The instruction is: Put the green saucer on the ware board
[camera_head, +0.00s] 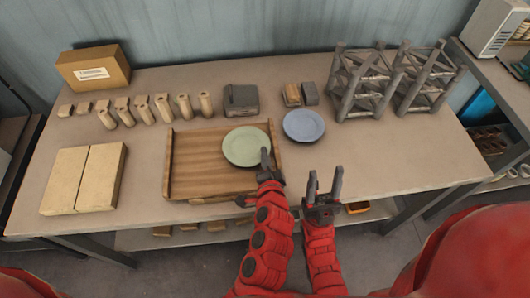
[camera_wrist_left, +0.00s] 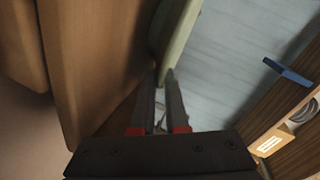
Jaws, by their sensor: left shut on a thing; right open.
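The green saucer (camera_head: 246,146) lies roughly flat over the right part of the wooden ware board (camera_head: 198,165) in the head view. I cannot tell whether it touches the board or is held just above it. My left gripper (camera_head: 266,165) is shut on the saucer's near right rim. In the left wrist view, the saucer's edge (camera_wrist_left: 176,40) runs up from between the left fingertips (camera_wrist_left: 162,78), with brown wood (camera_wrist_left: 95,50) to the left. My right gripper (camera_head: 325,183) is open and empty, at the table's front edge to the right of the left one.
A blue plate (camera_head: 304,126) lies right of the board. Grey racks (camera_head: 362,85) stand at the back right. Several small clay cylinders (camera_head: 162,105), a cardboard box (camera_head: 93,68) and pale slabs (camera_head: 83,180) are on the left. The table's right front is clear.

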